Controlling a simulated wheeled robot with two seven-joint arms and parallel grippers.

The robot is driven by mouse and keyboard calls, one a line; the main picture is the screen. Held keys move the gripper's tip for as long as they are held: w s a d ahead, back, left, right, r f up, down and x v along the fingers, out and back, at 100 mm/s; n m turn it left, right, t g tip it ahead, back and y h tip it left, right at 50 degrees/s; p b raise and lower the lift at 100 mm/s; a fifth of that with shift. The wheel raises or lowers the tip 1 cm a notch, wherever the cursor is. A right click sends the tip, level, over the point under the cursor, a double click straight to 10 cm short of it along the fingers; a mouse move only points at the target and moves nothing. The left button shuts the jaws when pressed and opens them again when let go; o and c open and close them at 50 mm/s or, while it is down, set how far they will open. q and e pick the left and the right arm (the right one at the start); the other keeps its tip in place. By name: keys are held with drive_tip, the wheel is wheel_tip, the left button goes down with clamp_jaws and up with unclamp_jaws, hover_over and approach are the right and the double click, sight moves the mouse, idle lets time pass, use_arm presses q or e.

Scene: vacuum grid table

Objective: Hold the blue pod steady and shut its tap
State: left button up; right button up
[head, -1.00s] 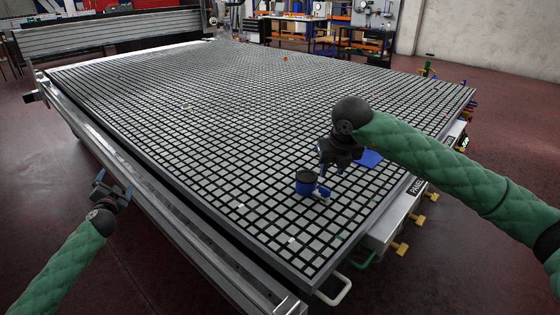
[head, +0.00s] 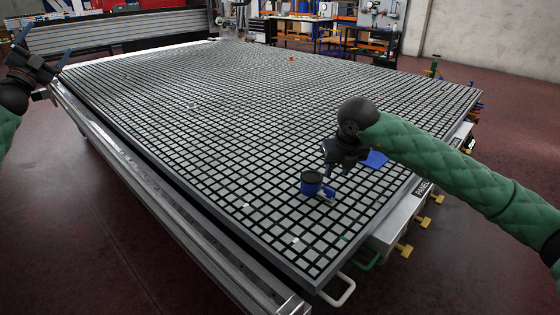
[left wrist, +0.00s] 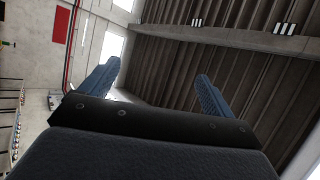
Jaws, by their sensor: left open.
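The blue pod (head: 311,184), a small round blue body with a dark top, stands on the grid table (head: 250,150) towards its near right part. A small blue and pale part, seemingly its tap (head: 328,193), sticks out at its right foot. My right gripper (head: 329,171) points down just behind and right of the pod; its fingers are small and partly hidden, so touch and opening are unclear. My left gripper (head: 44,44) is raised at the far left, beyond the table's left edge, far from the pod. It is open and empty in the left wrist view (left wrist: 155,85), facing the ceiling.
A flat blue piece (head: 376,158) lies behind my right gripper. A small orange thing (head: 291,58) is at the table's far side. The table between my left gripper and the pod is mostly clear. Yellow knobs (head: 403,249) and a white handle (head: 340,293) stick out at the right edge.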

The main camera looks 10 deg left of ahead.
use_arm(q)
drive_tip(key=s+r+m+g+h, duration=0.3)
drive_tip(key=s+r+m+h, duration=0.5)
drive_tip(key=r, duration=0.5)
drive_tip(key=s+r+m+g+h, duration=0.3)
drive_tip(key=s+r+m+h, duration=0.55)
drive_tip(key=r, duration=0.45)
drive_tip(key=w+d+f+m+g+y, duration=0.2)
drive_tip(key=w+d+f+m+g, duration=0.2)
drive_tip(key=w+d+f, duration=0.55)
drive_tip(key=w+d+f+m+g+y, duration=0.1)
drive_tip(key=w+d+f+m+g, duration=0.5)
drive_tip(key=d+f, duration=0.65)
drive_tip(key=w+d+f+m+g+y, duration=0.2)
drive_tip(key=w+d+f+g, duration=0.1)
drive_tip(key=w+d+f, duration=0.8)
drive_tip(key=m+g+y, duration=0.6)
drive_tip(key=m+y, duration=0.8)
drive_tip(key=m, duration=0.2)
hover_over(312, 176)
drive_tip(key=f, duration=2.8)
drive_tip(key=shift+w+a+f, duration=0.1)
drive_tip(key=shift+w+a, duration=0.05)
drive_tip(key=shift+a, duration=0.05)
drive_tip(key=shift+d+f+y, duration=0.1)
drive_tip(key=shift+f+y, duration=0.15)
drive_tip(key=shift+f, duration=3.75)
